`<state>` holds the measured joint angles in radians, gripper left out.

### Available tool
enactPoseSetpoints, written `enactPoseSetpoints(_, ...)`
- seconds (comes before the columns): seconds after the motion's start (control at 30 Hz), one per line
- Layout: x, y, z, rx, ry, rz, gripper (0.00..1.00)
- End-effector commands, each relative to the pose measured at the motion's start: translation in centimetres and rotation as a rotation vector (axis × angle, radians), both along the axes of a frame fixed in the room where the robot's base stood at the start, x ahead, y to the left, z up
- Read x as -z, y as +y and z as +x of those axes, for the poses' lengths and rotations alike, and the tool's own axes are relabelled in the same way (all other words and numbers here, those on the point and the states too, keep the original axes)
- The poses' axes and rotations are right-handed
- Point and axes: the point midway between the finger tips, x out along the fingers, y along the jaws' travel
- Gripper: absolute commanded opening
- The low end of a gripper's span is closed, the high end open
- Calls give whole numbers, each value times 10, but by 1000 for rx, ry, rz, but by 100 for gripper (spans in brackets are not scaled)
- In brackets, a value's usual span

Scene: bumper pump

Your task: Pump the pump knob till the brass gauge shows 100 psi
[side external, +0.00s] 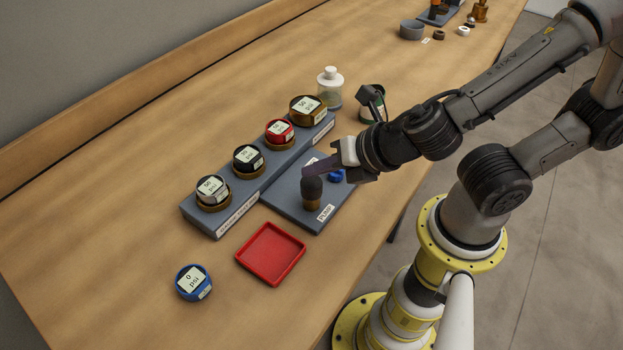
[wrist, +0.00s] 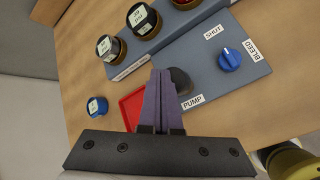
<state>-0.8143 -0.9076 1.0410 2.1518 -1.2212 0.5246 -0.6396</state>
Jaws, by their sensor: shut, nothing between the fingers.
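The pump knob (side external: 312,188) is dark with a brass collar and stands upright on the grey pump plate (side external: 285,203) by the PUMP label. My gripper (side external: 308,171) is shut and empty, its fingertips at the knob's top; I cannot tell if they touch. In the wrist view the purple fingers (wrist: 160,76) partly hide the knob (wrist: 181,80). The brass gauge (side external: 307,110) sits at the far end of the grey rack; its reading looks like 50 psi, but is small. A blue bleed knob (side external: 336,176) is on the plate, partly behind my gripper.
Red (side external: 279,132), black (side external: 248,159) and silver (side external: 212,191) gauges stand in the rack (side external: 222,227). A red tray (side external: 271,254) and a blue gauge (side external: 193,282) reading 0 psi lie at the front. A white-capped bottle (side external: 330,88) stands behind the rack. The left tabletop is clear.

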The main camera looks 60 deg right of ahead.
Motion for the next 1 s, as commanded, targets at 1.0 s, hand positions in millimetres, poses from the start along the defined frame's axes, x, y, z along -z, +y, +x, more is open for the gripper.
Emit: enactPoseSetpoints(1.0,7,0,0,0,0,0,0)
